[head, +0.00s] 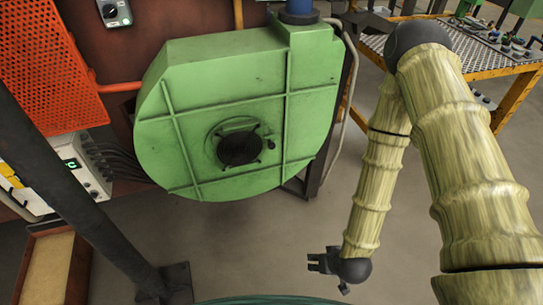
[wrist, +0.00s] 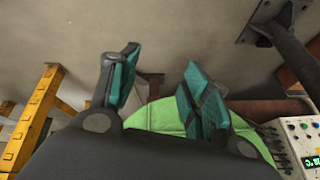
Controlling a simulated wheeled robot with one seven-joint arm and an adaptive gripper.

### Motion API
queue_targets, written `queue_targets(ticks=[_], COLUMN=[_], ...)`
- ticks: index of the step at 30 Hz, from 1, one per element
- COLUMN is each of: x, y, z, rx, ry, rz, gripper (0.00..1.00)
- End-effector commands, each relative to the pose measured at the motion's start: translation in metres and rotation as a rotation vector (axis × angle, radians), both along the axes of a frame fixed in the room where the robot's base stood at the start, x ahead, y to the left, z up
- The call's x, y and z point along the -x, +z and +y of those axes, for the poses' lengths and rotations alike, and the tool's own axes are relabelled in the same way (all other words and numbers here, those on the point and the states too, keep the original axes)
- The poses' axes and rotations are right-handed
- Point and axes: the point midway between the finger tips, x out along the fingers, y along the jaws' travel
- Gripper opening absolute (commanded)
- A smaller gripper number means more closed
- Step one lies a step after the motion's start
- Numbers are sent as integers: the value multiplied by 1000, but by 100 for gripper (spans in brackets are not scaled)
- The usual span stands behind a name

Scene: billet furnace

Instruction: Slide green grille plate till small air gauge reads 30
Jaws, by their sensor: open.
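A big green blower housing (head: 185,115) stands at the centre of the head view. A dark round grille (head: 239,148) with a green rim is on its face. I cannot tell whether a separate green plate lies over that opening. No dial that is clearly the small air gauge shows. My gripper (head: 318,264) hangs low in the head view, below and right of the housing, well apart from it. In the wrist view my gripper (wrist: 162,70) is open and empty, its teal-padded fingers spread. The green housing (wrist: 158,117) shows behind the fingers, partly hidden.
A control box (head: 72,165) with a green-lit display and knobs is at left, and also shows in the wrist view (wrist: 300,135). A dark post (head: 85,215) crosses the left side. A yellow-framed table (head: 515,100) stands at upper right. Floor below the housing is clear.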

Motion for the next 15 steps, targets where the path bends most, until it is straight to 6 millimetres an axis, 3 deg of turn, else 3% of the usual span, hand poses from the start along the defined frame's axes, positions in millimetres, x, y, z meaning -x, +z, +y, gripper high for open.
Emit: queue_targets(ticks=[1,5,9,15], x=[-25,-86,-147,-217], y=[-13,-6,14,59], z=[11,41,69,102], rx=[-25,-87,-149,-231], ry=[4,19,26,16], rz=[-74,-269,-482,-780], gripper=[47,47,47,47])
